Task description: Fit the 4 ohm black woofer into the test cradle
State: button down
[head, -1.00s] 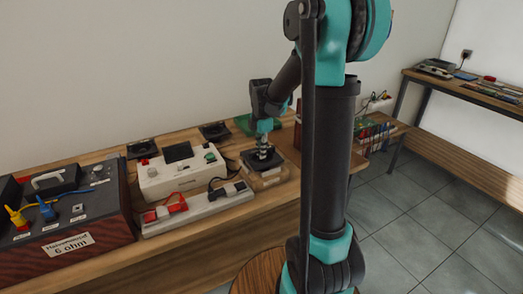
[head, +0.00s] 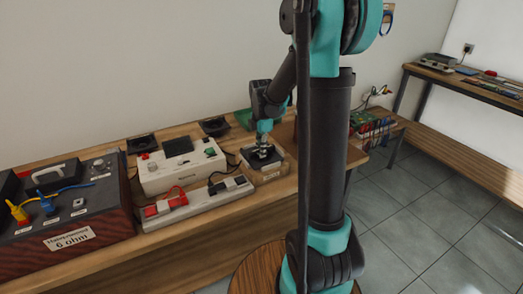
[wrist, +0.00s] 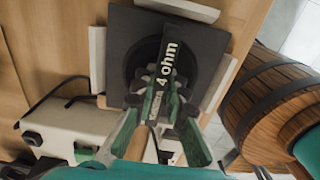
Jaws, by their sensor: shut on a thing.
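The 4 ohm black woofer (wrist: 128,35) is a dark square plate with a round middle and a white "4 ohm" label. It shows small in the head view (head: 251,157). The test cradle (head: 266,176) is a light wooden block on the bench. Its pale stops (wrist: 97,60) stand at the left, right and top of the woofer in the wrist view. The woofer lies between these stops, roughly square to them; I cannot tell whether it is fully seated. My gripper (wrist: 158,98) is shut on the woofer's middle from above, and its fingers hide part of the near side.
A white tester box (head: 180,172) and a strip with red and black clips (head: 195,200) stand left of the cradle. Two dark speakers (head: 141,145) lie behind. A wooden barrel (wrist: 265,95) stands right of the bench.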

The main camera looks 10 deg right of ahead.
jog(key=c, duration=1.5)
grip_release()
notch_tip(320, 180, up, 12)
notch_tip(320, 180, up, 8)
dwell(0.5)
